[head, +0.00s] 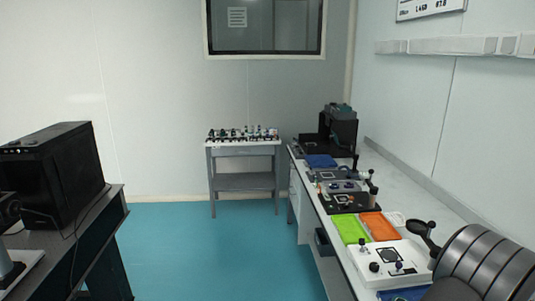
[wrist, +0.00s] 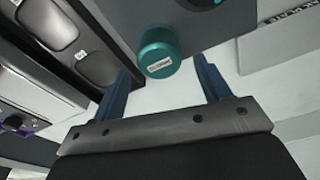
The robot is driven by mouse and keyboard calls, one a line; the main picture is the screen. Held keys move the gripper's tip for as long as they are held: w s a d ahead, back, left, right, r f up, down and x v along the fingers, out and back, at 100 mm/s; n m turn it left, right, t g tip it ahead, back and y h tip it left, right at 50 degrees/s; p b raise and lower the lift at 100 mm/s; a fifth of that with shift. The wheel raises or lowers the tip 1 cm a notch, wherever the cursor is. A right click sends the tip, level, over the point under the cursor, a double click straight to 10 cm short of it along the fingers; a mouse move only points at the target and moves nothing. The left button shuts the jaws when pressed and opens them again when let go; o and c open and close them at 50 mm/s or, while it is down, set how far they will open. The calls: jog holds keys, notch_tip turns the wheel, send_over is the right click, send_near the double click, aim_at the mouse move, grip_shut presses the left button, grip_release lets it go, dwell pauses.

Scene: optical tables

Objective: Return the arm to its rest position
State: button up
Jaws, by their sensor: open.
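My gripper (wrist: 166,76) shows in the wrist view, its two blue fingers spread apart with nothing held between them. A teal round knob (wrist: 157,52) with a small white label, on a grey box (wrist: 205,22), shows beyond the gap between the fingertips. I see no contact between the fingers and the knob, but the distance is hard to judge. In the head view, a thick grey ribbed part of my arm (head: 490,265) fills the lower right corner over the bench. My fingers cannot be made out there.
The right bench (head: 400,190) carries a green tray (head: 349,229), an orange tray (head: 380,226), a white device (head: 388,264) and dark equipment farther back. A small cart (head: 243,181) stands at the back wall. A black box (head: 52,170) sits on the left table. Teal floor (head: 205,255) lies open between.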

notch_tip(320, 180, down, 3)
notch_tip(320, 180, up, 11)
jog(key=a, duration=0.1)
jog(key=f, duration=0.7)
jog(key=d+f, duration=0.1)
jog(key=f, duration=0.3)
jog(key=shift+f, duration=0.2)
notch_tip(320, 180, up, 4)
jog(key=shift+f, duration=0.1)
jog(key=s+a+r, duration=0.3)
jog(key=s+r, duration=0.5)
jog(key=s, duration=0.3)
jog(key=w+a+r+n, duration=0.1)
jog(key=w+a, duration=0.3)
jog(key=a, duration=0.3)
jog(key=w+a+n, duration=0.2)
jog(key=w+a, duration=0.2)
jog(key=a, duration=0.4)
jog(key=w+f, duration=0.2)
jog(key=w, duration=0.1)
jog(key=w+f, duration=0.3)
jog(key=w, duration=0.1)
jog(key=w+f, duration=0.2)
jog(key=w, duration=0.2)
jog(key=shift+w+a+f, duration=0.2)
jog(key=shift+a+f, duration=0.05)
jog(key=shift+f, duration=0.05)
jog(key=shift+s+f, duration=0.1)
jog(key=shift+f, duration=0.6)
